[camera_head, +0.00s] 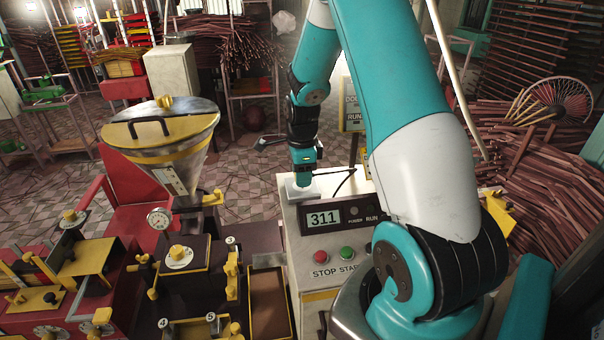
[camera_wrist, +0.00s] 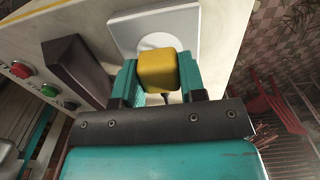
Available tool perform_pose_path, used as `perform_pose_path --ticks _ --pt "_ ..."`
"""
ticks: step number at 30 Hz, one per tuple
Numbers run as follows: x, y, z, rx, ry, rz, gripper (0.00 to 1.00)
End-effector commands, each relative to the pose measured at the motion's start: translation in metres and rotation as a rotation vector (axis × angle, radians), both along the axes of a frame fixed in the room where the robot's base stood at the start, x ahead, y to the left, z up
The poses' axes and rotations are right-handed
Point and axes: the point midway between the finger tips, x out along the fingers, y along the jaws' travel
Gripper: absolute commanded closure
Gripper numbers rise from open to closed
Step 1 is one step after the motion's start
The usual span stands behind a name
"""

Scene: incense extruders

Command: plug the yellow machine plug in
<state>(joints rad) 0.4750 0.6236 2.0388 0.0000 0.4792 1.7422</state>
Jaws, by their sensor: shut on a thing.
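The yellow plug (camera_wrist: 158,71) sits between the two teal fingers of my gripper (camera_wrist: 158,78) in the wrist view, and the gripper is shut on it. A dark cable hangs from the plug's near side. Behind the plug is a round pale socket on a light square plate (camera_wrist: 186,26), mounted on the cream control box. The plug overlaps the socket's middle, and whether its pins are inside cannot be seen. In the head view, my gripper (camera_head: 303,184) points down at the pale plate (camera_head: 302,194) on top of the control box (camera_head: 305,270). The plug is hidden there.
The control box bears a display reading 311 (camera_head: 323,218), a red STOP button (camera_head: 320,256) and a green START button (camera_head: 347,253). A yellow-rimmed hopper machine (camera_head: 160,130) stands to the left. Bundles of brown sticks (camera_head: 540,180) crowd the right. Tiled floor lies behind.

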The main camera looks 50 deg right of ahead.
Motion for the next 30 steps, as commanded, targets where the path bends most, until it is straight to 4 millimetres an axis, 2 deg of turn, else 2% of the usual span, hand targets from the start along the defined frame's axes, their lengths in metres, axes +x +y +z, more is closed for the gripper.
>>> perform_pose_path --ticks 17,30 --pt "0.0001 -0.0001 -0.0002 0.0 0.0 0.0 0.86" --pt "0.0001 -0.0001 -0.0083 0.0 0.0 0.0 0.86"
